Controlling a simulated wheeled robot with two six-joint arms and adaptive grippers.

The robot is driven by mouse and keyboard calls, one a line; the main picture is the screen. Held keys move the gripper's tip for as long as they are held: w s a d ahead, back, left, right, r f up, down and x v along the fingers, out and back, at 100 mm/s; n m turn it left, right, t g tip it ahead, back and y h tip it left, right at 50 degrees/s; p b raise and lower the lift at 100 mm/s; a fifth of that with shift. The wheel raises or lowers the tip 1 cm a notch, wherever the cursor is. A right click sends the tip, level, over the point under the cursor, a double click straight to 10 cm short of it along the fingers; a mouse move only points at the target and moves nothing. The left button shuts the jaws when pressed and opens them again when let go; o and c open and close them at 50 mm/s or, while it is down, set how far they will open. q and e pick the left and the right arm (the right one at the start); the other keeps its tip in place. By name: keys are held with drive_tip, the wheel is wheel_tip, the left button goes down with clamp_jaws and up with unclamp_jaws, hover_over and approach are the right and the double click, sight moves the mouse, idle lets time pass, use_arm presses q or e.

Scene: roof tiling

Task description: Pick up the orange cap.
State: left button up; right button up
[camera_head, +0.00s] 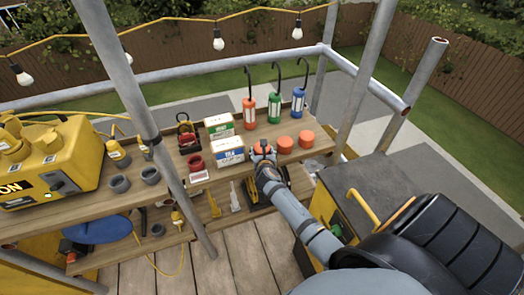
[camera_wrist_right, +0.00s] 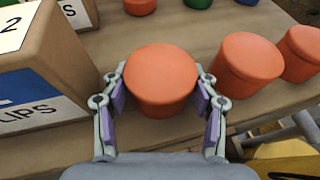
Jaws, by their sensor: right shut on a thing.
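Three orange caps are at the right part of the upper wooden shelf. The leftmost orange cap (camera_wrist_right: 161,78) is between the purple-padded fingers of my right gripper (camera_wrist_right: 161,108), which is shut on it; it also shows in the head view (camera_head: 263,148). A second orange cap (camera_wrist_right: 247,64) stands just right of the gripper, also seen in the head view (camera_head: 285,144). A third orange cap (camera_wrist_right: 301,52) is farther right, and also in the head view (camera_head: 306,139). I cannot tell whether the held cap touches the shelf. My left gripper is not in view.
A blue-and-white box (camera_head: 229,151) stands close left of my right gripper, with a green-and-white box (camera_head: 219,126) behind it. A grey scaffold pole (camera_head: 170,175) crosses the shelf (camera_head: 130,205) at left.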

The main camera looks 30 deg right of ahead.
wheel_tip(320, 180, up, 9)
drive_tip(key=shift+r+p, duration=0.2)
drive_tip(key=shift+p, duration=0.7)
drive_tip(key=shift+r, duration=0.25)
drive_tip(key=shift+d, duration=0.1)
